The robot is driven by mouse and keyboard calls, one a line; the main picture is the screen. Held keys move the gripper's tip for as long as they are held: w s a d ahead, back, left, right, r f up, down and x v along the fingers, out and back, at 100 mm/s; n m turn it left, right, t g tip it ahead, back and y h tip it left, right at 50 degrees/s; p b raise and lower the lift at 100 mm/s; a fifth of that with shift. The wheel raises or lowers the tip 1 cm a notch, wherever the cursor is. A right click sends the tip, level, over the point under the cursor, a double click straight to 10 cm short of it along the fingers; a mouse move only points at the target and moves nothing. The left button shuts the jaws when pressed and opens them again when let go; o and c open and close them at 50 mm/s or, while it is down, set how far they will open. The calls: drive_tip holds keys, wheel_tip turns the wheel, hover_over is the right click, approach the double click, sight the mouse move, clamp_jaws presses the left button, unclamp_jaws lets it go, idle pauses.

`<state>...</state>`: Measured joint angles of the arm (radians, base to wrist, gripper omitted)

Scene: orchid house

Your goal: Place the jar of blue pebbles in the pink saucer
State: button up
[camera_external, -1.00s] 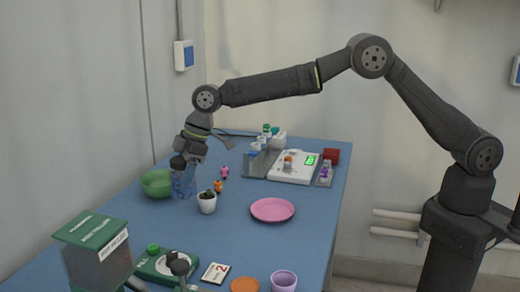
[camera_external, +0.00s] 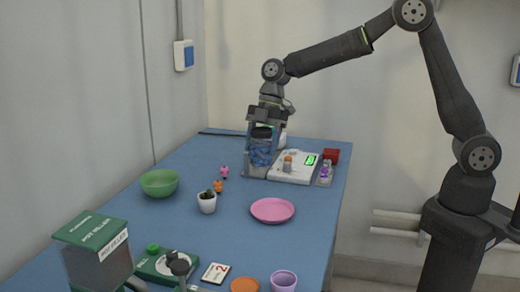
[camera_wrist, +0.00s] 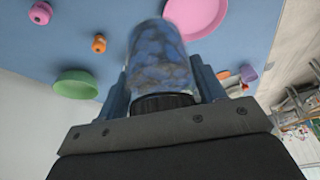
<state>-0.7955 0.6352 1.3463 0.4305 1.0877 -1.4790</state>
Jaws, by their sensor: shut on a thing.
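The jar of blue pebbles (camera_external: 261,150) has a dark lid and is held upright by my gripper (camera_external: 263,128), in the air over the back part of the table. In the wrist view the jar (camera_wrist: 158,58) sits between my two blue-grey fingers, and my gripper (camera_wrist: 158,90) is shut on it. The pink saucer (camera_external: 272,210) lies on the table nearer the camera than the jar, and looks empty. It also shows in the wrist view (camera_wrist: 198,14), partly behind the jar.
A green bowl (camera_external: 159,182), a potted cactus (camera_external: 207,203) and small pink and orange figures are at left. A purple cup (camera_external: 284,281) and a green machine (camera_external: 95,250) are in front. The table around the saucer is clear.

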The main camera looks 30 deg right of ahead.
drive_tip(key=s+d+n+g, duration=0.1)
drive_tip(key=s+d+n, duration=0.2)
drive_tip(key=d, duration=0.5)
hover_over(272, 213)
wheel_tip(272, 213, down, 7)
drive_tip(key=shift+f+h, duration=0.4)
drive_tip(key=shift+f, duration=1.55)
drive_tip(key=shift+f, duration=0.15)
drive_tip(key=o, duration=1.3)
drive_tip(key=shift+c, duration=0.2)
drive_tip(key=v, duration=1.2)
